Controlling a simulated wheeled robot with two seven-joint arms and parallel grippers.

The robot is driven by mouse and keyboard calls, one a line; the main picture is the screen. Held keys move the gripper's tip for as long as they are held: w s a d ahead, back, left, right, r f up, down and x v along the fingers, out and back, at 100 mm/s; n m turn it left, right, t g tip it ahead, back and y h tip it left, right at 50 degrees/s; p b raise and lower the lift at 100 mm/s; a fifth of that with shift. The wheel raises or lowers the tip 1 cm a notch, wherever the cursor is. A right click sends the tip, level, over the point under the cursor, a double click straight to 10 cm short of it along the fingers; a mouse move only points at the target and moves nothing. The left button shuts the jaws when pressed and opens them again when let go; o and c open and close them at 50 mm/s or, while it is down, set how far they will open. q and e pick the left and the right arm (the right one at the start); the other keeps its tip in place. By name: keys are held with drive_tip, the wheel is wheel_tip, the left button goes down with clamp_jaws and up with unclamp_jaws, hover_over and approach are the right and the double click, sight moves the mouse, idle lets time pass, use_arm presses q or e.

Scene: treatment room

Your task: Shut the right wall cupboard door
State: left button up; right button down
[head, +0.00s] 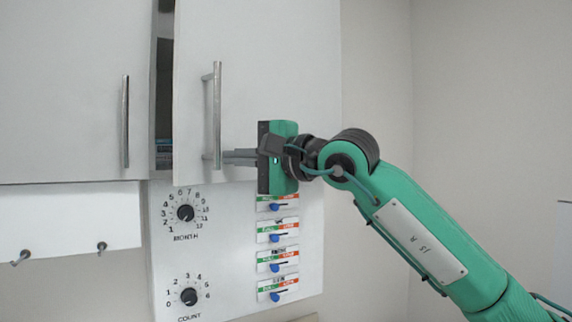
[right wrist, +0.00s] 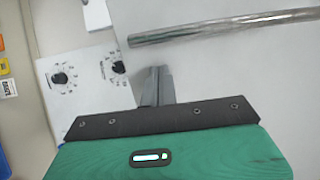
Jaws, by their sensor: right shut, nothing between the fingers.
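The right wall cupboard door (head: 270,70) stands slightly open in the head view, with a dark gap along its left edge. Its vertical bar handle (head: 212,115) is near that edge, and the handle also crosses the top of the right wrist view (right wrist: 220,27). My right gripper (head: 228,157) is shut and empty, its fingers pointing left at the lower part of the door, close to the handle's lower end. In the right wrist view its fingertips (right wrist: 155,75) lie over the door face, below the handle; I cannot tell whether they touch it. My left gripper is not in view.
The left cupboard door (head: 70,90) is shut. Below the right door is a white panel with a month dial (head: 186,212), a count dial (head: 189,296) and several blue sliders (head: 275,238). Hooks (head: 101,247) stick out at lower left. The wall at right is bare.

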drive_tip(key=w+a+m+t+h+p, duration=0.1)
drive_tip(key=w+a+m+t+h, duration=0.1)
drive_tip(key=w+a, duration=0.7)
drive_tip(key=shift+a+r+m+t, duration=0.3)
drive_tip(key=shift+a+t, duration=0.1)
drive_tip(key=shift+t, duration=0.4)
drive_tip(key=shift+r, duration=0.1)
